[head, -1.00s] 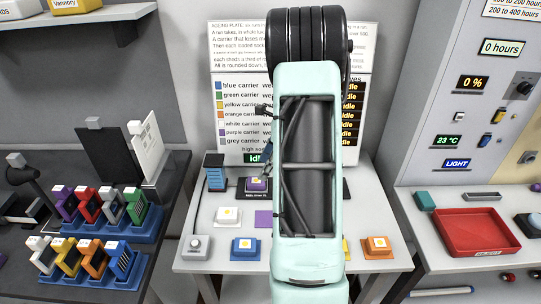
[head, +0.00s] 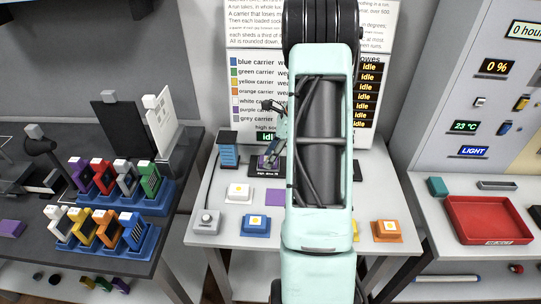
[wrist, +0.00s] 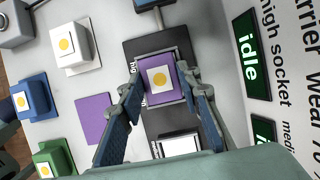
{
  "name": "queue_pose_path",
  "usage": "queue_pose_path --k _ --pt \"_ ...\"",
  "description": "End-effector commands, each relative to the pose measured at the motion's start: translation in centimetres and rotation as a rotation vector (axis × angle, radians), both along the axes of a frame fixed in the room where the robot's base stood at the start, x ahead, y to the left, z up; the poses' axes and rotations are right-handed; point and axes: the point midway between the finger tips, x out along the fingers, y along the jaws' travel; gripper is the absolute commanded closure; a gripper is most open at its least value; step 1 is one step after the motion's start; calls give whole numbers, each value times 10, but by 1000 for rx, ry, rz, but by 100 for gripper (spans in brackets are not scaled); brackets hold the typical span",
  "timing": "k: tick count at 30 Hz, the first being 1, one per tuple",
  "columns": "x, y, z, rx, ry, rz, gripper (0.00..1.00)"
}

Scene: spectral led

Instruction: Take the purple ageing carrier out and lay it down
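The purple ageing carrier (wrist: 160,78), a purple block with a white square and yellow dot on top, sits in a dark socket plate (wrist: 134,50). It also shows in the head view (head: 264,162), partly covered by my gripper (head: 274,150). In the wrist view my gripper (wrist: 160,82) points down over it, one blue finger on each side. The fingers are apart and their tips lie close to the carrier's edges; whether they touch is unclear. A flat purple square (wrist: 94,118) lies bare on the white table, also seen in the head view (head: 268,197).
White (head: 238,192), blue (head: 254,225) and orange (head: 387,231) carriers stand on the table. A grey knob box (head: 206,222) is at the left. A blue device (head: 229,152) stands beside the socket plate. A red tray (head: 488,219) lies on the right bench.

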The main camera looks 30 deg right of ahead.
Motion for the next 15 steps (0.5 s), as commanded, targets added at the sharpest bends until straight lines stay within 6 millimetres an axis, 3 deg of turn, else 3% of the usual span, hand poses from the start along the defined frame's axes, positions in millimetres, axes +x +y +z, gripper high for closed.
queue_pose_path --k 5,6,13,15 --pt "0 0 0 0 0 0 92" --pt "0 0 0 0 0 0 71" --pt "0 0 0 0 0 0 96" --pt "0 0 0 0 0 0 98"
